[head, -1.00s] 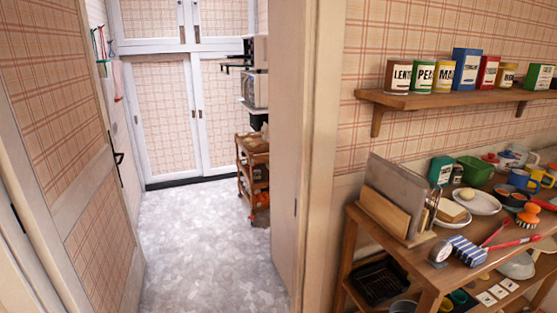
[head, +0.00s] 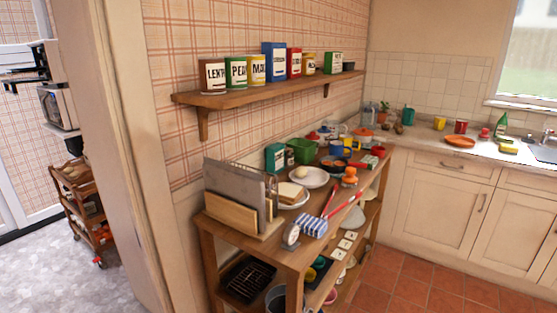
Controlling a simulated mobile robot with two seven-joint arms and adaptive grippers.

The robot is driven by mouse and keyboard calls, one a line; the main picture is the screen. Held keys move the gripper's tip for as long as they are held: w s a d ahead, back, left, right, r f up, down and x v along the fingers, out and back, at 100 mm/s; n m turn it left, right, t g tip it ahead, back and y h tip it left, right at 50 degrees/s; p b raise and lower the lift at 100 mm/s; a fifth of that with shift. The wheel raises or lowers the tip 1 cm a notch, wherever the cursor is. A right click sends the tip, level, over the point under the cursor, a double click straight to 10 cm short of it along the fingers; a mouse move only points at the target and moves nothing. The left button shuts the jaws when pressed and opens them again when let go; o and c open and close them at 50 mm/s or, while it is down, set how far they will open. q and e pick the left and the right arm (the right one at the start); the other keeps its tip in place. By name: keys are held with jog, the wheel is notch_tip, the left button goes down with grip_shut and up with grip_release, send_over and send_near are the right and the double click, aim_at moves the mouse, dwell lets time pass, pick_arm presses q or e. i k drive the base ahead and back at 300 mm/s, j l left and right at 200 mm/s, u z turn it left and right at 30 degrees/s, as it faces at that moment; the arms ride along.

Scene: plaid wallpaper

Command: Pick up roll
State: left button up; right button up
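A small round pale item that looks like a bread roll (head: 303,172) lies on a white plate (head: 318,181) on top of the wooden shelf unit, left of centre in the head view. It is small here, so its details are hard to tell. Neither of my grippers is in view.
On the wooden unit (head: 238,238) are a rack with upright boards (head: 235,187), a bread slice (head: 290,192), a blue-striped cloth (head: 314,224) and red-handled tools. A wall shelf (head: 240,95) holds tins above. The tiled floor (head: 405,280) is clear in front. A door frame (head: 120,150) stands left.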

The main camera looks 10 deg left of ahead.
aim_at(74, 175)
jog(key=j+z, duration=0.3)
jog(key=j, duration=0.15)
jog(key=j+z, duration=0.3)
jog(key=j, duration=0.15)
jog(key=k+j+z, duration=0.2)
jog(key=j, duration=1.7)
jog(key=j+z, duration=0.2)
jog(key=j, duration=1.75)
jog(key=j+z, duration=0.2)
jog(key=j, duration=1.8)
jog(key=j+u, duration=0.2)
jog(key=j, duration=0.75)
